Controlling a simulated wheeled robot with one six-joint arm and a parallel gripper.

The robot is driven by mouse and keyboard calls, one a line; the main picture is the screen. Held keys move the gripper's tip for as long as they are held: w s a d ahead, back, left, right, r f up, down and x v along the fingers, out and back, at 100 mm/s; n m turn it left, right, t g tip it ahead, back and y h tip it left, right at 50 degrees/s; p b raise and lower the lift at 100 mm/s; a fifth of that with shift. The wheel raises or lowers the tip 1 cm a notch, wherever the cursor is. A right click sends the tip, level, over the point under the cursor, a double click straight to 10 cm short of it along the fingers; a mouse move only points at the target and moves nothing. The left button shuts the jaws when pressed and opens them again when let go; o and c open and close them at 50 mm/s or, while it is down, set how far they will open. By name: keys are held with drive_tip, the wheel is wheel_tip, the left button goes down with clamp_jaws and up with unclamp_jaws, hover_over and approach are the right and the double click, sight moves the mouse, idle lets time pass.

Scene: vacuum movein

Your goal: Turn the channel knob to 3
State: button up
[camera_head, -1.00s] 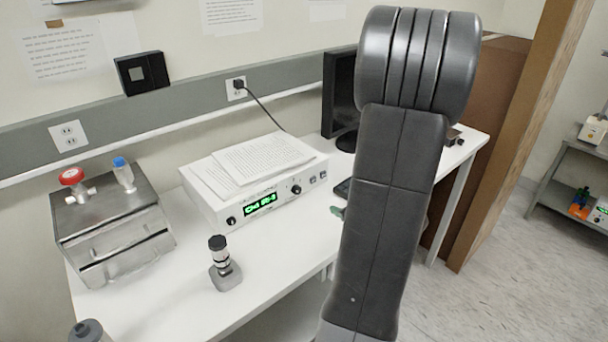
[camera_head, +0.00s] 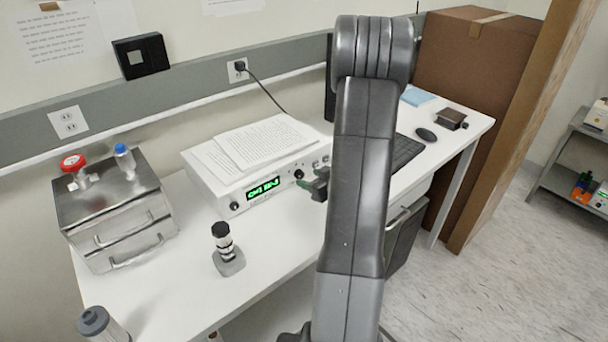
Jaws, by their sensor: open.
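A white instrument box (camera_head: 216,196) with a green lit display (camera_head: 263,188) stands on the white table. The display text is too small to read surely. A black knob (camera_head: 234,206) sits left of the display and another black knob (camera_head: 298,174) sits to its right. The labels are not legible, so I cannot tell which is the channel knob. My arm hides part of the gripper.
Papers (camera_head: 262,142) lie on the box. A metal case (camera_head: 115,210) with red and blue-capped fittings stands at the left. A keyboard (camera_head: 405,152) and mouse (camera_head: 426,135) lie to the right.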

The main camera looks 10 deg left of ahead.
sight(301, 175)
drive_tip(key=shift+p+x, duration=0.3)
drive_tip(key=shift+x, duration=1.7)
drive_tip(key=shift+c, duration=0.2)
drive_tip(key=c, duration=1)
